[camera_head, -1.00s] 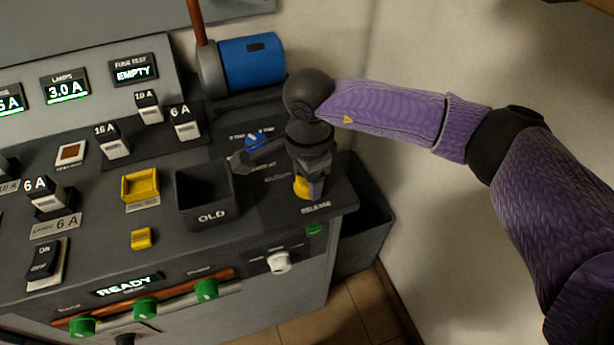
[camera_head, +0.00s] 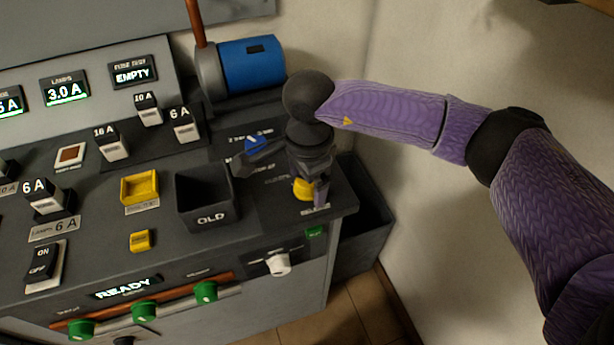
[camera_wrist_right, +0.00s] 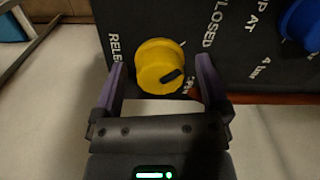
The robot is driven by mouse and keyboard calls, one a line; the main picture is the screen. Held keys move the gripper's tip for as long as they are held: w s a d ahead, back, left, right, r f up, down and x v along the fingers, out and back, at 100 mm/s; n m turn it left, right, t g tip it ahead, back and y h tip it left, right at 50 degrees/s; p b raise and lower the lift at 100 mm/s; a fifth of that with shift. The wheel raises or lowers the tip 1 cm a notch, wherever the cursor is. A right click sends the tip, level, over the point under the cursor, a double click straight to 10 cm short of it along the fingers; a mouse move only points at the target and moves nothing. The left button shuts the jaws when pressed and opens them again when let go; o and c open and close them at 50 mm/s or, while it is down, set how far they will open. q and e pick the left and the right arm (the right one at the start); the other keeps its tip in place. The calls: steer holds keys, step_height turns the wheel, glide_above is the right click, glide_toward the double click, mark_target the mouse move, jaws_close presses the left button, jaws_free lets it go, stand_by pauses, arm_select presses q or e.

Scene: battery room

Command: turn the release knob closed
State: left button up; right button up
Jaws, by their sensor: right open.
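The release knob is a yellow round knob with a dark pointer mark, seen in the right wrist view (camera_wrist_right: 158,66) on a dark panel. Lettering beside it reads "RELE…" and "CLOSED"; the mark points toward the lower right of that view, away from "CLOSED". In the head view the knob (camera_head: 302,188) sits at the panel's right end, partly hidden by my gripper. My right gripper (camera_head: 314,190) points down over it. In the wrist view its two purple fingers (camera_wrist_right: 160,82) are open, one on each side of the knob. I cannot tell whether they touch it. My left gripper is not in view.
A blue knob (camera_head: 255,142) is just behind my right gripper; it also shows in the wrist view (camera_wrist_right: 304,24). The open "OLD" bin (camera_head: 204,196) stands to the left. A blue cylinder (camera_head: 252,63) is at the back. A dark bin (camera_head: 365,225) and wall lie right.

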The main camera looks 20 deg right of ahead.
step_height(320, 180, up, 10)
steer(key=p, duration=0.2)
steer(key=shift+s+f+p, duration=0.1)
steer(key=shift+f+p, duration=0.1)
steer(key=shift+p, duration=0.15)
steer(key=shift+r, duration=0.2)
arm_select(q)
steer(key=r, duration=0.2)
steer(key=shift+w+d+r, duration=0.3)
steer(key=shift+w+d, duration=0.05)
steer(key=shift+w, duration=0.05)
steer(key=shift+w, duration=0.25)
arm_select(e)
steer(key=shift+s+f, duration=0.1)
